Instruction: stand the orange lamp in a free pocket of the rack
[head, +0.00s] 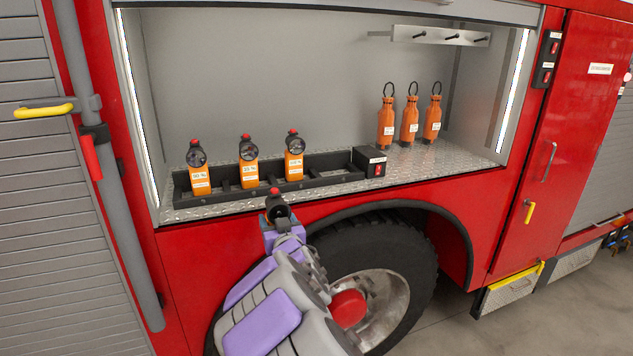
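The black rack (330,181) lies on the metal shelf of the truck's open compartment. Three orange lamps with black heads and red tops stand in it: a left lamp (200,180), a middle lamp (249,174) and a right lamp (294,167). Pockets between them and to the right of the right lamp look empty. Another lamp (277,207), with black head and red top, is upright in my gripper (281,234), in front of and below the shelf edge. Its lower body is mostly hidden by the gripper, which appears shut on it.
A black box with a red switch (370,163) adjoins the rack's right end. Several orange bottles with loops (409,125) stand farther right on the shelf. A hook rail (440,36) is above them. The wheel (385,265) is below the shelf, beside my arm.

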